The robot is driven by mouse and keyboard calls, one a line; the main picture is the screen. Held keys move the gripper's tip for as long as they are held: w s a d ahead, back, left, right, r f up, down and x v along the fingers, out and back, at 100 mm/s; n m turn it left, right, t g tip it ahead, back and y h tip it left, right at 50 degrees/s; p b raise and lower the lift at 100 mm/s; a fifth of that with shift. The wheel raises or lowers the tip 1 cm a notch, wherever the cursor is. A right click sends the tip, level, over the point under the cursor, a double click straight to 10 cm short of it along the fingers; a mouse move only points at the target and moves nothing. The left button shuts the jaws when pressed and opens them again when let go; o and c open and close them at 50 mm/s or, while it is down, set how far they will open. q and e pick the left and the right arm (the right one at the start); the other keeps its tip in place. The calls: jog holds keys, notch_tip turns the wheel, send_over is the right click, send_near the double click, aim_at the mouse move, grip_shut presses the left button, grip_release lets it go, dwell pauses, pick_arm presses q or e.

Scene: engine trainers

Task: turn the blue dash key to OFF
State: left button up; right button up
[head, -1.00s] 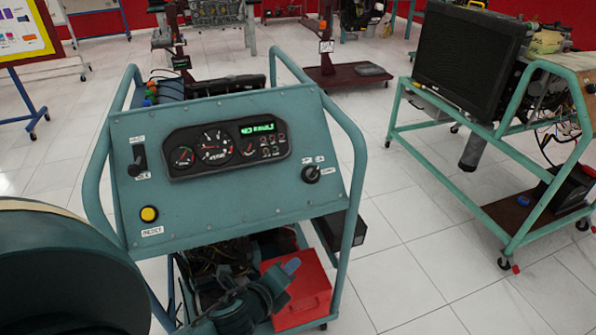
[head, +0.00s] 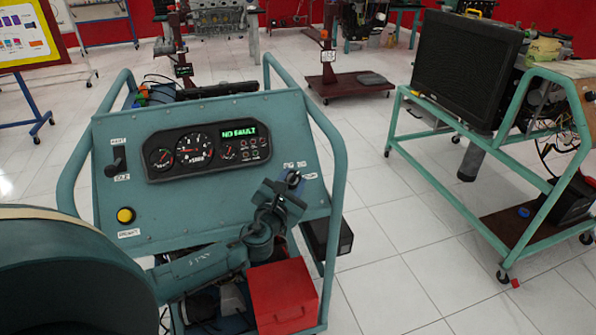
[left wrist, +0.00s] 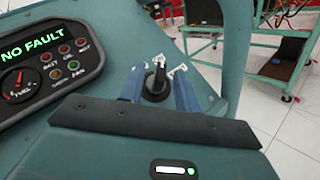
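The dash key (head: 293,178) is a dark knob on the right side of the blue-teal dash panel (head: 190,215). In the left wrist view the key (left wrist: 157,82) stands upright with small white labels around it, too small to read surely. My left gripper (head: 284,190) is at the key and partly covers it in the head view. In the left wrist view its two blue fingers (left wrist: 158,88) stand open, one on each side of the key; contact cannot be made out. My right gripper is not in view.
The gauge cluster (head: 207,150) shows NO FAULT. A yellow button (head: 125,215) and a toggle (head: 119,160) sit on the panel's left. The tubular frame (head: 325,125) rises beside the key. A red box (head: 283,295) is below. Another trainer (head: 470,65) stands to the right.

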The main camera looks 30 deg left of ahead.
pick_arm(q)
jog(key=shift+x, duration=2.25)
grip_shut()
